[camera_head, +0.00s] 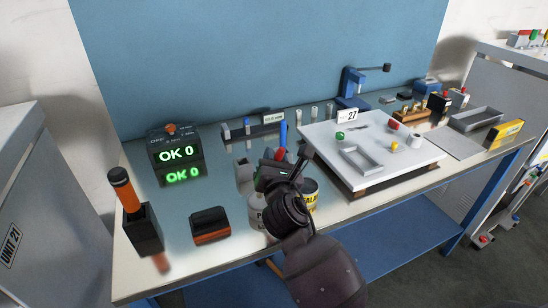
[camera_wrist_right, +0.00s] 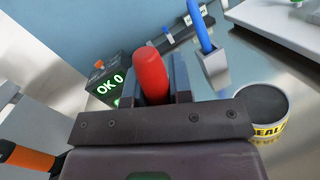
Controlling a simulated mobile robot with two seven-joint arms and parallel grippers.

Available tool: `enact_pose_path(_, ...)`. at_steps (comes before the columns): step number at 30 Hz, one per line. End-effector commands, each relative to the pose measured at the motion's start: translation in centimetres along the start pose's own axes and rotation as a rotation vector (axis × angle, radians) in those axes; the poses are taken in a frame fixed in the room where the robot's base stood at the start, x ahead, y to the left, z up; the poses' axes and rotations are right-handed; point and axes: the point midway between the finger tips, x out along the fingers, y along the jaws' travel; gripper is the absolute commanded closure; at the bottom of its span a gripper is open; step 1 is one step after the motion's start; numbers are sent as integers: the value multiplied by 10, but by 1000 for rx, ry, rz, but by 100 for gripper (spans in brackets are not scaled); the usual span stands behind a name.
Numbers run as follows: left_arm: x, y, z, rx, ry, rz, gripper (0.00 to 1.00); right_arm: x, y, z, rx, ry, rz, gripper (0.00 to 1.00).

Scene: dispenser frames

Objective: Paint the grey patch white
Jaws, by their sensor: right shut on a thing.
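My right gripper (camera_head: 274,168) is shut on a red-handled tool (camera_wrist_right: 152,74), above the near middle of the bench. Only the red end of the tool shows clearly, between the jaws in the right wrist view; its other end is hidden. A white panel (camera_head: 419,153) marked 27 lies on the bench to the right of the gripper. A small dark grey mark (camera_head: 360,127) and a grey rectangular frame (camera_head: 362,160) show on it; I cannot tell which is the patch. A tin with a yellow label (camera_head: 310,196) stands beside the gripper, and its dark top shows in the right wrist view (camera_wrist_right: 262,103). My left gripper is out of view.
A blue-handled tool (camera_head: 283,133) stands upright in a grey holder (camera_wrist_right: 215,70) near the gripper. A display reading OK 0 (camera_head: 176,154), an orange-handled tool (camera_head: 122,188) in a black holder and an orange-black block (camera_head: 210,225) stand left. Red, green and yellow knobs rise from the panel.

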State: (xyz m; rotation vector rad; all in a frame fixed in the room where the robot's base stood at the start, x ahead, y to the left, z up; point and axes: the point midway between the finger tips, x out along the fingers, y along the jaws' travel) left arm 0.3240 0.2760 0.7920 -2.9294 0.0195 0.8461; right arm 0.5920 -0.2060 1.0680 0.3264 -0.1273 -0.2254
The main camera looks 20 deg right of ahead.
Motion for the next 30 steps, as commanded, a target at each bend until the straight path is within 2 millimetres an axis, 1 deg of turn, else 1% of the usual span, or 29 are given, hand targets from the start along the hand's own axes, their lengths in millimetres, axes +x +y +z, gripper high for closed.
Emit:
enact_pose_path(13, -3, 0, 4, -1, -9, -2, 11, 0, 0, 0, 0, 0, 0, 100)
enact_pose_path(30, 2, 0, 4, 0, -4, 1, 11, 0, -2, -5, 0, 0, 0, 100)
